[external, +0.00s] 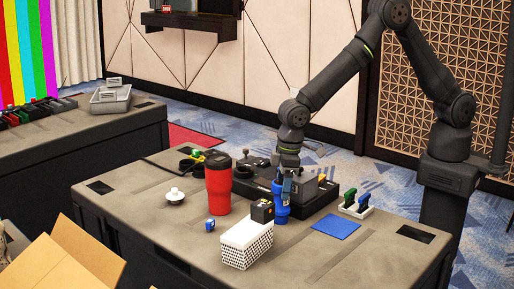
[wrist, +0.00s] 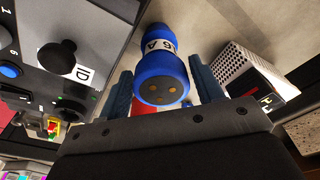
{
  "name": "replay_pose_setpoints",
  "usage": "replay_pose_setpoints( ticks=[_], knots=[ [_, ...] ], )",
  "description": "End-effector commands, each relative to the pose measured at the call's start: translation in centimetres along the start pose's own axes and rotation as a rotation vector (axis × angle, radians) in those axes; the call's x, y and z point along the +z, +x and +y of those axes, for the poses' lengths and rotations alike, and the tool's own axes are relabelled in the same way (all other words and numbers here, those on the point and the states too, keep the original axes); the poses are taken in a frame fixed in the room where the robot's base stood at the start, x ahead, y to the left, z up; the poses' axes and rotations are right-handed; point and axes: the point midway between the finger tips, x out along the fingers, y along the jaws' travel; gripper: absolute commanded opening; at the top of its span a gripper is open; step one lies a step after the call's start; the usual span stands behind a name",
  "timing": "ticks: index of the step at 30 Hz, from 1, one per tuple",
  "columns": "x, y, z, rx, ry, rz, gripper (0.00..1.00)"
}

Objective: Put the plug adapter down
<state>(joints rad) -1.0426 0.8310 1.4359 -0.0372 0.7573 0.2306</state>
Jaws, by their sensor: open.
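The plug adapter (external: 281,208) is a blue cylinder. In the external view it appears to stand upright on the dark table, just in front of the black control console (external: 312,203). In the wrist view the blue adapter (wrist: 164,72) shows a round face with brassy contacts toward the camera and a white label reading 16 A. My gripper (external: 287,180) points down at its top. In the wrist view my gripper (wrist: 162,88) is open, with one finger on each side of the adapter; a gap shows beside each finger.
A red tumbler (external: 218,184) stands to the left. A blue flat square (external: 336,224) lies to the right, near a white holder (external: 357,206). The table's front right is clear.

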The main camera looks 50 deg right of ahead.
Motion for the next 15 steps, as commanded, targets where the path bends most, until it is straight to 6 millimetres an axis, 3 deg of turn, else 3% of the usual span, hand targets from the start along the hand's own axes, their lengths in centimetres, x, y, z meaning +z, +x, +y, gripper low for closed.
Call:
replay_pose_setpoints(
  ticks=[6,15],
  knots=[
    [-0.1,-4.7,0.0,-0.001,0.000,0.003,0.60],
    [0.0,-7.9,0.0,0.000,0.000,0.000,0.57]
  ],
)
